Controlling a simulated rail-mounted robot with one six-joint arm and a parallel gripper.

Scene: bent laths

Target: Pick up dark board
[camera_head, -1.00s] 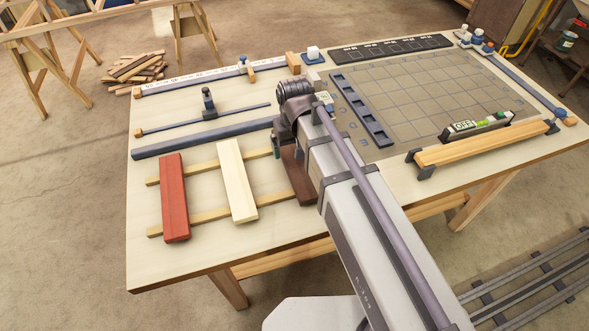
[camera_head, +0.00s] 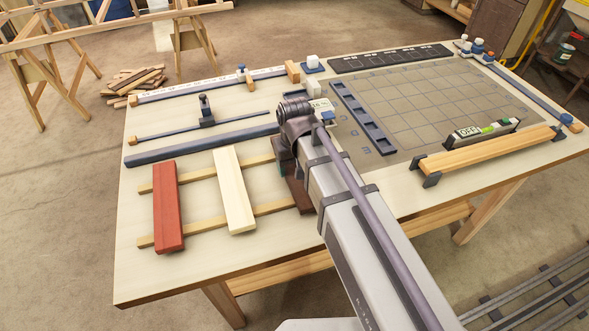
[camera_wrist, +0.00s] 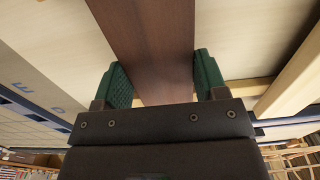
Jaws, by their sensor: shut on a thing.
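The dark board (camera_head: 299,196) is a brown plank at the right end of the two thin wooden strips, beside the cream board (camera_head: 234,190). My arm partly covers it in the head view. In the wrist view the dark board (camera_wrist: 150,40) runs from the top edge down between my green-padded fingers. My gripper (camera_wrist: 164,78) is shut on the dark board, one pad at each long side. In the head view the fingers are mostly hidden behind my arm. I cannot tell whether the board is clear of the strips.
A red board (camera_head: 168,205) lies on the strips at the left. A long blue-grey bar (camera_head: 200,140) lies behind the strips. A gridded mat (camera_head: 400,105) and a slotted dark rack (camera_head: 366,117) are to the right. A light wooden beam (camera_head: 490,150) stands on supports at the right front.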

